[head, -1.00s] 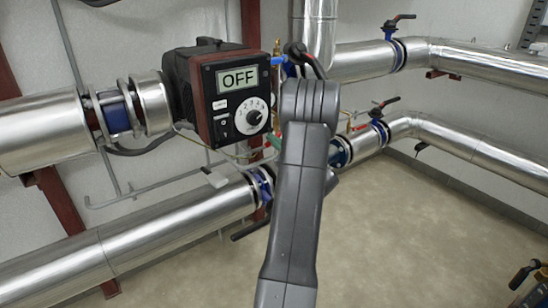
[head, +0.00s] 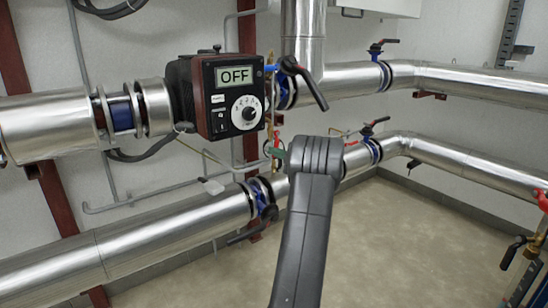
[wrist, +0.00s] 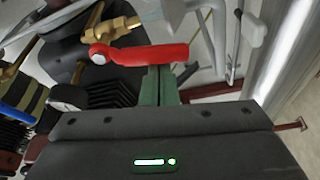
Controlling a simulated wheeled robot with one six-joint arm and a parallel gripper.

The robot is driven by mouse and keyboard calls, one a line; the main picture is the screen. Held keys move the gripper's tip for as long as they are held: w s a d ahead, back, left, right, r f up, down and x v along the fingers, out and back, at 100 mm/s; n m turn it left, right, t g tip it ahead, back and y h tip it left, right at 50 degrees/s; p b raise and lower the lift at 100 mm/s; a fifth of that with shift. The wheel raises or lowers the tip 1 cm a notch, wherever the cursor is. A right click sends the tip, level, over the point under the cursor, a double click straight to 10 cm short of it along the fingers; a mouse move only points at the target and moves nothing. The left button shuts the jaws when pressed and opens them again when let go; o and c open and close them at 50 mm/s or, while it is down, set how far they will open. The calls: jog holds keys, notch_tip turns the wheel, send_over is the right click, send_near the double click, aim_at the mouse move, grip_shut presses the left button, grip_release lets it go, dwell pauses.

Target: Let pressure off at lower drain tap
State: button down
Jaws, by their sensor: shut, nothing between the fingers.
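In the wrist view a tap with a red lever (wrist: 135,53) and a brass body (wrist: 112,28) is close in front of my gripper. The lever lies roughly level across the picture. My gripper (wrist: 160,72) has green fingers, which are together and empty, with their tips at the lever's lower edge. I cannot tell if they touch it. In the head view my gripper (head: 279,157) is small and partly hidden by my arm, near brass fittings (head: 276,143) below the control box. Which tap is the lower drain one is not marked.
A control box (head: 222,98) reading OFF sits on the upper left pipe. Silver pipes (head: 150,235) with blue valves and black levers (head: 308,87) surround the spot. Another red-handled fitting (head: 542,199) is at the right edge.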

jog(key=shift+w+d+f, duration=0.25)
jog(key=shift+w+d, duration=0.15)
jog(key=shift+d, duration=0.15)
dwell(0.4)
jog(key=shift+f, duration=0.1)
